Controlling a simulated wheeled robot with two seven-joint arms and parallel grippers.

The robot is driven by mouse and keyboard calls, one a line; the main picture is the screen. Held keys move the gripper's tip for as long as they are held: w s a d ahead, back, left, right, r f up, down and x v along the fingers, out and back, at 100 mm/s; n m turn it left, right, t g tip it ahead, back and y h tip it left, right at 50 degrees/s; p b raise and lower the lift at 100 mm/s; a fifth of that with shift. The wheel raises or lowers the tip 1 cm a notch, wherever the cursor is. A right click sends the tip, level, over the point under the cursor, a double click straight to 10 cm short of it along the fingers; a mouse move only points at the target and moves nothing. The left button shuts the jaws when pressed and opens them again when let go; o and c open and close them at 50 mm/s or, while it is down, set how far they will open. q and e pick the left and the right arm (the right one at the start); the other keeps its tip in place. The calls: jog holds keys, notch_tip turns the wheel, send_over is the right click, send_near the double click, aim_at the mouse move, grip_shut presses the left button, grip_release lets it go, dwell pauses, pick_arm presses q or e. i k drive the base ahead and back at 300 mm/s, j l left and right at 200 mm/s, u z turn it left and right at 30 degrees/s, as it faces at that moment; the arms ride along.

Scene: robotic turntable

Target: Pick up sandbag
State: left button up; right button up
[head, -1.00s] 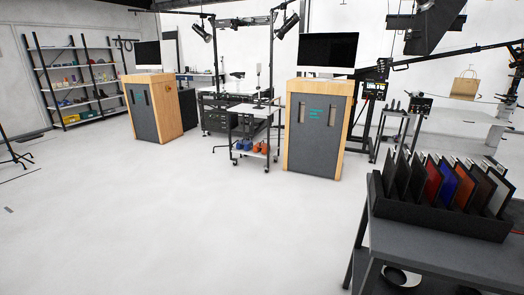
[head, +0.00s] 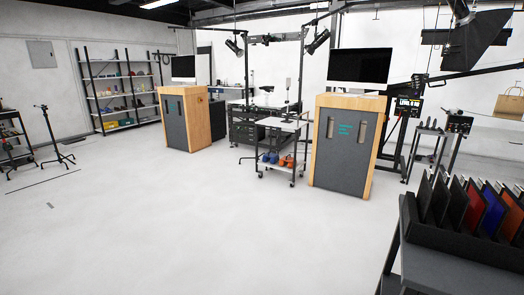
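I cannot make out a sandbag for certain. Small blue items (head: 268,158) and orange items (head: 287,161) lie on the lower shelf of a wheeled cart (head: 283,147) in the middle distance. They are too small to tell what they are. Neither of my grippers is in view.
Two wood-and-grey cabinets with monitors, a left one (head: 185,120) and a right one (head: 341,145), flank the cart. A dark table (head: 450,275) with a rack of coloured panels stands at near right. Shelving (head: 122,90) and a tripod (head: 52,140) are at left. The floor (head: 170,220) ahead is clear.

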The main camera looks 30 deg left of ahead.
aim_at(283, 162)
jog(key=i+j+u, duration=0.45)
jog(key=i, duration=1.2)
jog(key=i+u, duration=0.25)
jog(key=i, duration=1.2)
